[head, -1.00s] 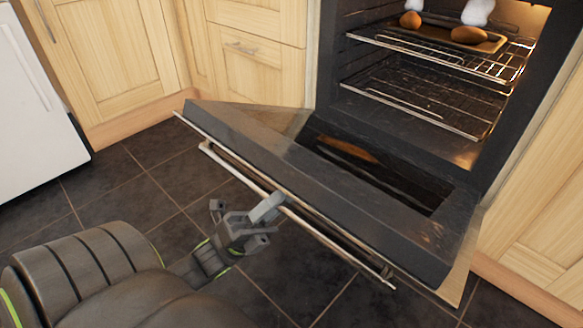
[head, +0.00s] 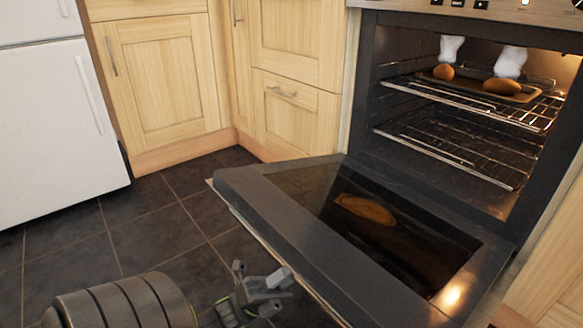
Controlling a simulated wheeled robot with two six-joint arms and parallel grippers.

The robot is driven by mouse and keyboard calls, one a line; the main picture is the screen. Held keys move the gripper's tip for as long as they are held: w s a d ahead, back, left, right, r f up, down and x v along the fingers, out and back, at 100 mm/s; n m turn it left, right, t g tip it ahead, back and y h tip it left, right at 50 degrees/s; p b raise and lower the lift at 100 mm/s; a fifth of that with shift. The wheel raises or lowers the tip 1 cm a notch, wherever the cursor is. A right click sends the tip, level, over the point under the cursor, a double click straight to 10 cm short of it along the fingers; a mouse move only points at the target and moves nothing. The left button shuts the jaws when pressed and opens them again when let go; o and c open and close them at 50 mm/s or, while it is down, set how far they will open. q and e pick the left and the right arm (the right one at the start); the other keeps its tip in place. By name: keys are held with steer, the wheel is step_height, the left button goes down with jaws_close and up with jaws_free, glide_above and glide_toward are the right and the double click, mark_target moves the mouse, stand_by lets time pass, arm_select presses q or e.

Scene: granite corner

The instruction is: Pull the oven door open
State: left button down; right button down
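The oven door (head: 300,225) is hinged at its bottom and hangs far down, close to level, with its glass inner face up. Its handle is mostly hidden below the door's outer edge. My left gripper (head: 276,293) is at that outer edge, near the bottom of the head view. Its fingers look apart, and one fingertip shows against the door edge. I cannot tell whether it touches the handle. The oven (head: 455,195) stands lit inside behind the door. My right gripper is out of view.
Wire racks (head: 450,150) in the oven hold a tray (head: 516,98) with brown, rounded items and white shapes behind. Wooden cabinets (head: 165,80) line the back, and a white appliance (head: 50,130) stands at left. Dark floor tiles (head: 150,225) are clear left of the door.

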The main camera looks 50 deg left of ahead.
arm_select(q)
steer(key=c, duration=1.6)
jaws_free()
steer(key=shift+w, duration=0.2)
steer(key=o, duration=0.3)
steer(key=shift+s+a+f, duration=0.3)
steer(key=shift+s+f, duration=0.1)
steer(key=shift+f, duration=0.05)
steer(key=p+v, duration=0.2)
steer(key=v, duration=1.4)
